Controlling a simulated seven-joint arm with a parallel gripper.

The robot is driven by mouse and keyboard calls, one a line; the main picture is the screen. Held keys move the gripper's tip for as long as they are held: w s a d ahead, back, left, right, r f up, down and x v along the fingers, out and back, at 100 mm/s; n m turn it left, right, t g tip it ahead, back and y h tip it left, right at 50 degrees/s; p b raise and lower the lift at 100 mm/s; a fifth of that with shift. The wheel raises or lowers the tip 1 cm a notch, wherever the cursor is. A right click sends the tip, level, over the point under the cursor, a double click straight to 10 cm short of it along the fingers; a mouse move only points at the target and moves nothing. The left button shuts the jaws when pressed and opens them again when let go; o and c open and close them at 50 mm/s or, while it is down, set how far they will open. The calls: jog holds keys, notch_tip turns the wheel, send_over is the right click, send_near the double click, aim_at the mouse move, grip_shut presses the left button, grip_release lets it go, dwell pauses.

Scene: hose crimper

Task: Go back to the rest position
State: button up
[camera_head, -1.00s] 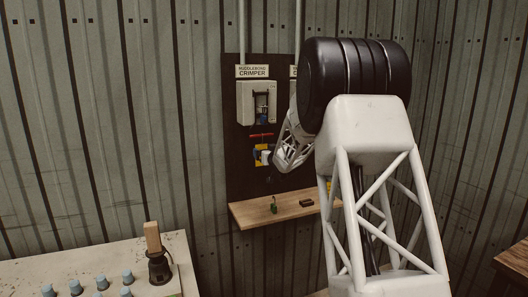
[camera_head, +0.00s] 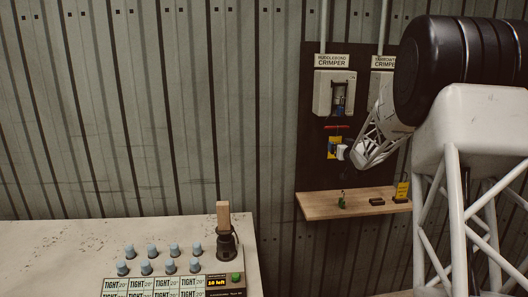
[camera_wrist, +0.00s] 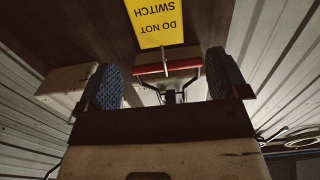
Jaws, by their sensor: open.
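My gripper (camera_head: 343,153) is at the end of my arm, in front of the dark wall panel (camera_head: 314,172). It is close to a yellow sign (camera_head: 333,146) below a red bar (camera_head: 335,127). In the wrist view my gripper (camera_wrist: 165,78) has its two blue textured fingers wide apart with nothing held between them. Beyond them are the yellow sign (camera_wrist: 160,20), reading "DO NOT SWITCH" upside down, and the red bar (camera_wrist: 167,69). Whether the gripper touches the panel cannot be told.
A white crimper box (camera_head: 322,95) hangs above; a second is partly hidden by my arm. A wooden shelf (camera_head: 325,206) below holds a small green item (camera_head: 342,202) and dark blocks (camera_head: 377,202). A pale table (camera_head: 60,245) at lower left carries several blue-capped pegs and a dark wood-handled tool (camera_head: 226,240).

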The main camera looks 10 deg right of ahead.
jog(key=s+a+r+m+g+h, duration=0.1)
jog(key=s+a+g, duration=0.1)
jog(key=s+a, duration=0.5)
jog(key=s+a+r+g, duration=0.2)
jog(key=s+g, duration=0.1)
jog(key=s, duration=0.8)
jog(key=s+a+r+m+g+h, duration=0.15)
jog(key=s+a, duration=0.35)
jog(key=s, duration=0.5)
jog(key=s+a+f+g, duration=0.3)
jog(key=s+a, duration=0.1)
jog(key=s, duration=0.9)
jog(key=s+a+f+n+g+y, duration=0.1)
jog(key=s+a+f+g, duration=0.2)
jog(key=s, duration=1)
jog(key=s+a+f+n+g+y, duration=0.1)
jog(key=s+a+f+g, duration=0.2)
jog(key=s, duration=1)
jog(key=shift+a+f, duration=0.25)
jog(key=shift+a, duration=0.75)
